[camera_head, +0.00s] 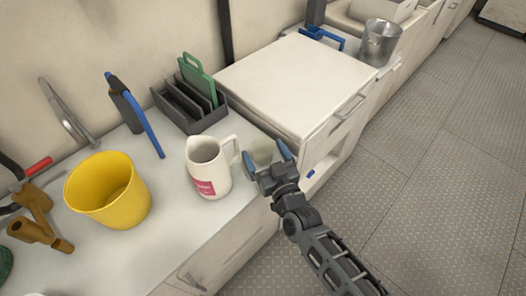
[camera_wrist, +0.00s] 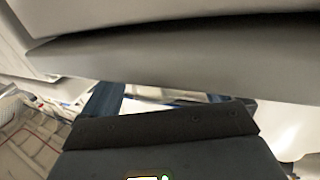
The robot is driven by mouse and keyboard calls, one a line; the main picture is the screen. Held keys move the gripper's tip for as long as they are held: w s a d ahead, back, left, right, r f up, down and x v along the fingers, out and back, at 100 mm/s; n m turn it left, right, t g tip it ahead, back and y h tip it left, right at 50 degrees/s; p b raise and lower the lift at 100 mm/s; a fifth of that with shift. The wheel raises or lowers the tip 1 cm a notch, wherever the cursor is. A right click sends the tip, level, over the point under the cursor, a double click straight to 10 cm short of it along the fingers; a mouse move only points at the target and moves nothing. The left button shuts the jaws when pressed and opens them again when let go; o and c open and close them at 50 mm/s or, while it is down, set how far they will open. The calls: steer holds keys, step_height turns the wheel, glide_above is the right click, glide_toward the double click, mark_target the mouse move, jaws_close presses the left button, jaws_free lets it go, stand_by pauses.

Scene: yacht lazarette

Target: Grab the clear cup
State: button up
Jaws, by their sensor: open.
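A small clear cup (camera_head: 262,150) appears on the counter between the white jug and the white cabinet in the head view, partly hidden by my gripper. My gripper (camera_head: 267,156) is open, with its blue fingertips on either side of the cup in the picture. I cannot tell whether they touch it. In the wrist view, the blue fingers of my gripper (camera_wrist: 160,98) show apart, below a large blurred pale shape. The cup cannot be clearly made out there.
The white jug (camera_head: 207,170) with a pink label stands close left of my gripper. A yellow bucket (camera_head: 108,192), a dark rack (camera_head: 190,107) and brown tools (camera_head: 38,222) are farther left. The raised white cabinet (camera_head: 292,82) is just behind. A metal bucket (camera_head: 379,43) stands at the back.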

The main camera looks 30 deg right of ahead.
mark_target(260, 142)
steer(key=shift+w+d, duration=0.15)
steer(key=shift+w, duration=0.75)
steer(key=shift+w+d, duration=0.1)
steer(key=shift+w, duration=0.8)
steer(key=shift+c, duration=0.2)
steer(key=c, duration=1)
steer(key=shift+r, duration=0.1)
